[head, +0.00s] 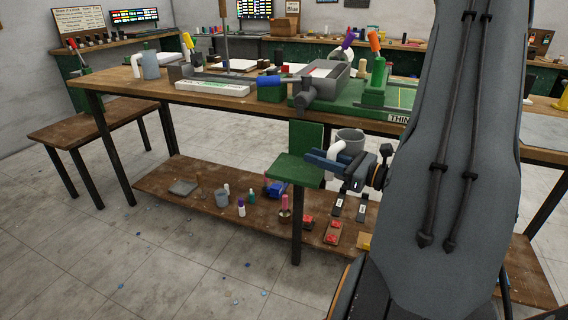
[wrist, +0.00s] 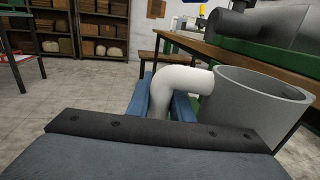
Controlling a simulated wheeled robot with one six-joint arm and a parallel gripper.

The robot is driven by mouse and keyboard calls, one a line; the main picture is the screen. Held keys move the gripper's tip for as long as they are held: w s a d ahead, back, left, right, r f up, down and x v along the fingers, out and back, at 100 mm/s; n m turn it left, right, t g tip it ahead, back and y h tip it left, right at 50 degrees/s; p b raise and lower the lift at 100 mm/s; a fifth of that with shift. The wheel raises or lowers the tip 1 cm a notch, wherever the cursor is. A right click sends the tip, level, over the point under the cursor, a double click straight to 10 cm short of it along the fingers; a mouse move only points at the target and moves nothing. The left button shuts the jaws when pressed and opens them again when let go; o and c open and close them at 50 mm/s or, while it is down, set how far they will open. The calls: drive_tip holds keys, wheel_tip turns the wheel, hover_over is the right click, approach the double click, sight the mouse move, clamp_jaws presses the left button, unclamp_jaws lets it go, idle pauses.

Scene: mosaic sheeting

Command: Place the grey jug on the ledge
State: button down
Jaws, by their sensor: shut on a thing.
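The grey jug (head: 351,136) has a white handle (head: 335,157) and hangs in the air in front of the workbench, roughly upright. In the wrist view the grey jug (wrist: 258,95) is at the right, its open rim facing up. My gripper (head: 328,160) is shut on the white handle (wrist: 172,84), with a blue finger on each side of it. The ledge looks to be the small green shelf (head: 292,170) with an upright back plate at the bench's front. The jug shows just right of it, and my fingers overlap its right edge in the head view.
The lower shelf (head: 160,184) carries a grey cup (head: 222,198) and several small items. A low side bench (head: 90,122) stands left.

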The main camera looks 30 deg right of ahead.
drive_tip(key=shift+d+f+p+x, duration=0.1)
drive_tip(key=shift+f+p+x, duration=0.3)
drive_tip(key=shift+x, duration=2.4)
drive_tip(key=shift+d+f+p+x, duration=0.1)
drive_tip(key=shift+f+x, duration=0.6)
drive_tip(key=shift+x, duration=2.1)
drive_tip(key=shift+f+p+x, duration=0.2)
drive_tip(key=shift+f+x, duration=0.4)
drive_tip(key=shift+x, duration=2.15)
drive_tip(key=shift+w, duration=0.1)
drive_tip(key=shift+f, duration=0.2)
drive_tip(key=c, duration=1.6)
unclamp_jaws()
